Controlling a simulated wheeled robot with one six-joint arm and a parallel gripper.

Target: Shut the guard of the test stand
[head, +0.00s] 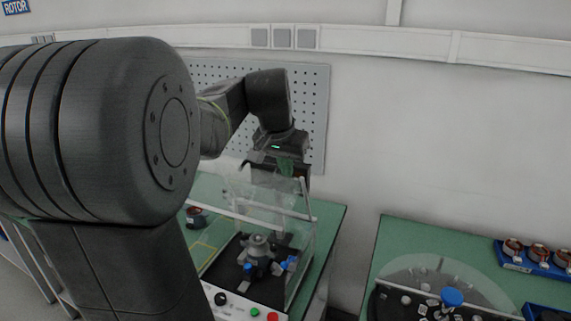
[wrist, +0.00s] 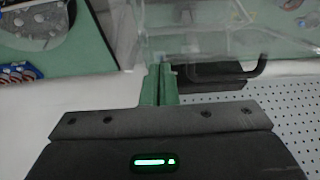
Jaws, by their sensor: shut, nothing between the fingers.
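The test stand (head: 222,313) is on the green bench in the head view, with a metal part and blue clamps on its black bed. Its clear guard (head: 300,225) has pale edge bars; its upper panel stands tilted up above the bed, so the guard looks raised. My gripper (head: 286,165) is at the guard's upper far side, seen partly through the clear panel. In the wrist view the green fingers (wrist: 158,86) are together and empty, close to the guard's clear edge (wrist: 200,45). I cannot tell whether they touch it. A black bar (wrist: 225,84) lies just right of the fingers.
A perforated panel (head: 312,110) is on the wall behind my gripper. A second green bench (head: 400,240) at right holds a round fixture under a clear cover (head: 400,270) and blue trays (head: 540,262) of parts. A gap separates the benches.

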